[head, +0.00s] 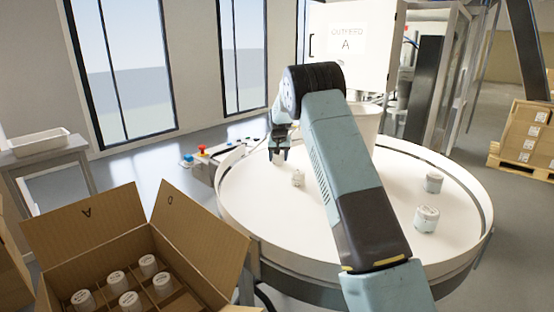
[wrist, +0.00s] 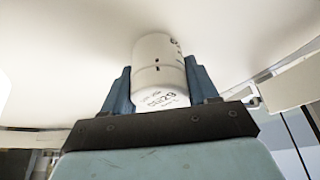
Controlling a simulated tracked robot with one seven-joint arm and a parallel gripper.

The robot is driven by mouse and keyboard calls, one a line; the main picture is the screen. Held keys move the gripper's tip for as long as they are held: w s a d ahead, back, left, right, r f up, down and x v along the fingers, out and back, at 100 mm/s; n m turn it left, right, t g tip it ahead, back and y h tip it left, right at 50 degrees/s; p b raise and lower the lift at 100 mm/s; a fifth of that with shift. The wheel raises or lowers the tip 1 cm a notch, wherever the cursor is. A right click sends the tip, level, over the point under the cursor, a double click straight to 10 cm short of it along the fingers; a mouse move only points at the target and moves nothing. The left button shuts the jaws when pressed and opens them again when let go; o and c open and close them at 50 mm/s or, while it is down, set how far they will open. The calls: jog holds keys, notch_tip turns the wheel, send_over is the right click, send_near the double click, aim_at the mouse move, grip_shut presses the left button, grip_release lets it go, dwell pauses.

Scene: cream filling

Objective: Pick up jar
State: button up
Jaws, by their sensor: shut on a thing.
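My gripper (head: 279,155) is over the left part of the round white table (head: 350,230) in the head view. In the wrist view, a white jar (wrist: 158,60) with dark printing stands between the two blue fingers of my gripper (wrist: 158,75), which are shut on it. In the head view the held jar is small and mostly hidden by the fingers, and I cannot tell whether it touches the table. Another small jar (head: 298,178) stands just right of my gripper. Two more white jars, one farther (head: 434,182) and one nearer (head: 427,218), stand on the table's right side.
An open cardboard box (head: 90,240) at the lower left holds several white jars in compartments. A raised rim (head: 482,225) surrounds the table. A side table with a white tray (head: 38,143) is at the left. Stacked boxes (head: 527,135) stand at the right. The table's front is clear.

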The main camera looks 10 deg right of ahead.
jog(key=shift+r, duration=0.6)
jog(key=s+r, duration=1.1)
jog(key=s, duration=0.3)
jog(key=shift+d+r, duration=0.35)
jog(key=shift+d, duration=0.1)
jog(key=shift+a, duration=0.1)
